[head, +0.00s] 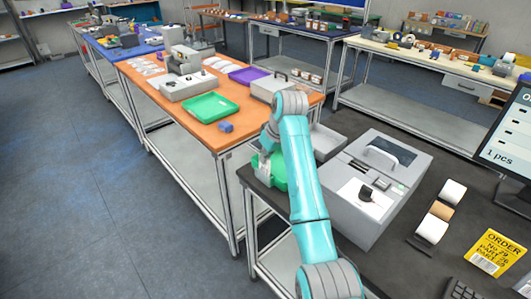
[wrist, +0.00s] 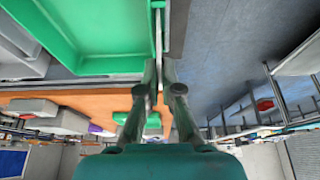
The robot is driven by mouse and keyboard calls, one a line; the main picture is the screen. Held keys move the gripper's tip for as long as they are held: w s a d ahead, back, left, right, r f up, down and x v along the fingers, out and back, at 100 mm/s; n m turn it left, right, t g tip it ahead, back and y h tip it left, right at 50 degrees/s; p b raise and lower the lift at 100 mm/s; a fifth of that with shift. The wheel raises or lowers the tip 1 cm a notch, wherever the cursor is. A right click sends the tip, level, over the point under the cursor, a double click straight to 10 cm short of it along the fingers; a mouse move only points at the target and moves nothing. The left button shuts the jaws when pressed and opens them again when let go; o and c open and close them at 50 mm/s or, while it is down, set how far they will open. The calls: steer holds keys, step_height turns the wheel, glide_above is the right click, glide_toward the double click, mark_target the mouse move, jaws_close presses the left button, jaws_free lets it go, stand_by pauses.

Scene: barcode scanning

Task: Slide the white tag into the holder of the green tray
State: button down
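A green tray (wrist: 85,64) fills the upper left of the wrist view; in the head view, the green tray (head: 278,172) on the dark table is partly hidden by my arm. The white tag (wrist: 158,38) shows as a thin pale strip, edge-on, close along the tray's right side wall. My gripper (wrist: 160,72) has its two fingers closed in on either side of this strip. The holder is at that wall, but its slot is not clearly visible, so I cannot tell how deep the tag sits in it. In the head view my gripper (head: 264,165) is beside the tray.
A grey machine (head: 365,185) stands right of my arm on the dark table. Label rolls (head: 438,215), a yellow order card (head: 497,250) and a monitor (head: 508,140) are further right. Another green tray (head: 208,107) and a small blue block (head: 226,127) are on the orange table.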

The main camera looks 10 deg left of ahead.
steer(key=shift+f, duration=0.15)
steer(key=c, duration=1.2)
jaws_free()
steer(key=shift+c, duration=0.2)
steer(key=v, duration=0.7)
steer(key=shift+r, duration=0.2)
steer(key=shift+s+d, duration=0.1)
